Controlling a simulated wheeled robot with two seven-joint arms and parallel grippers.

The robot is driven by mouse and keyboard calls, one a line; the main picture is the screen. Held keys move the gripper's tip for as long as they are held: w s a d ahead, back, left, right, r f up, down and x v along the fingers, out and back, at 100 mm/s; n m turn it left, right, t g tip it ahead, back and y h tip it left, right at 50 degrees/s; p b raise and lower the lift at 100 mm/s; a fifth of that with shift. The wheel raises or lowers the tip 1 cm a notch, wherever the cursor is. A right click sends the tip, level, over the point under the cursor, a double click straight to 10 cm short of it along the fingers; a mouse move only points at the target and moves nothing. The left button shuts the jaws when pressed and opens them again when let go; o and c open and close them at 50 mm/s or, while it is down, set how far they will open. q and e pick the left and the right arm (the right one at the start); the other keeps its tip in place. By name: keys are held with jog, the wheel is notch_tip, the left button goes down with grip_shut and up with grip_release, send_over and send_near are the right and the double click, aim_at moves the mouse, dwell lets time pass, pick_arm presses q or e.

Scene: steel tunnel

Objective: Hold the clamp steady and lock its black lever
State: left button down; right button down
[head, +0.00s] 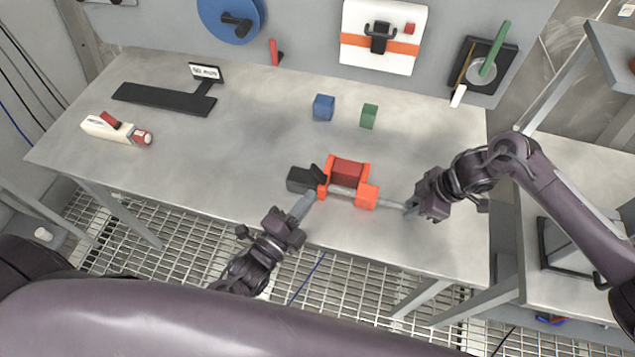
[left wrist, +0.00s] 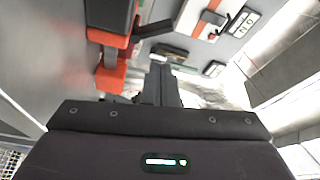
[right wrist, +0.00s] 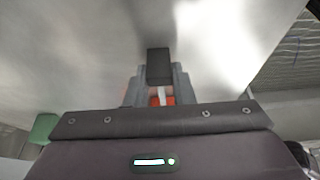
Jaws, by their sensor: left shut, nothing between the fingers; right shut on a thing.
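The clamp (head: 366,195) is an orange frame around a dark red cylinder (head: 348,172) on the steel table, near its front edge. Its black lever (head: 318,172) stands at the left end by a black block (head: 298,180). My right gripper (head: 382,202) is shut on the clamp's right end, with orange (right wrist: 162,101) showing between its fingers in the right wrist view. My left gripper (head: 309,196) is shut and empty, fingertips close to the clamp's left front; contact is unclear. The left wrist view shows the clamp (left wrist: 108,78) left of the fingers and the lever (left wrist: 155,28) above.
A blue block (head: 323,107) and a green block (head: 369,116) lie behind the clamp. A white tool with red parts (head: 115,130) and a black stand (head: 165,99) are at the left. Panels and a blue disc (head: 232,18) are on the back wall. The table's left middle is clear.

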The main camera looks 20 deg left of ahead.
pick_arm(q)
jog(key=shift+v, duration=1.7)
jog(key=shift+d+f, duration=0.1)
jog(key=shift+f, duration=0.1)
pick_arm(e)
jog(key=c, duration=1.2)
grip_release()
jog(key=shift+o, duration=0.2)
